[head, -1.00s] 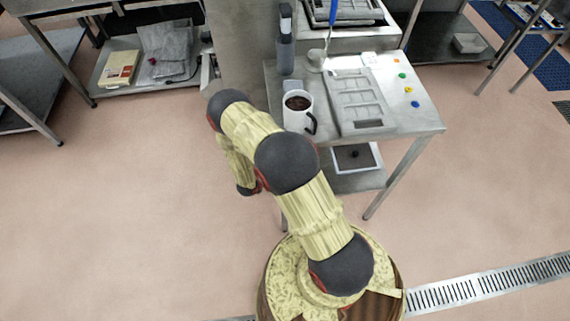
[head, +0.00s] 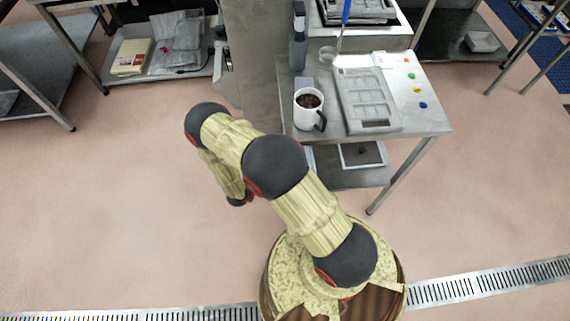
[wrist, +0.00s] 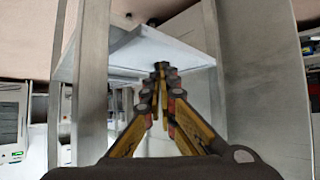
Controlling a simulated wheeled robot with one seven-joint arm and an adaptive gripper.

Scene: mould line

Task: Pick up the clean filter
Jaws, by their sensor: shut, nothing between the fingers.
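My gripper (wrist: 161,70) shows in the wrist view, its yellow and dark fingers brought together at the tips with nothing between them. A pale flat panel or shelf (wrist: 165,48) and metal uprights lie beyond it. In the head view my gripper is hidden; only the arm shows, bent to the left of the metal table (head: 430,125). I cannot identify the clean filter with certainty. A white-edged grey square with a dark spot (head: 362,155) lies on the table's lower shelf, partly hidden by the tabletop.
The tabletop holds a white mug (head: 308,107) with dark contents, a grey mould tray (head: 365,100), coloured dots and a small clear cup (head: 328,55). A grey column stands behind left. Wrist view uprights (wrist: 90,90) flank my gripper. Floor is open at left.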

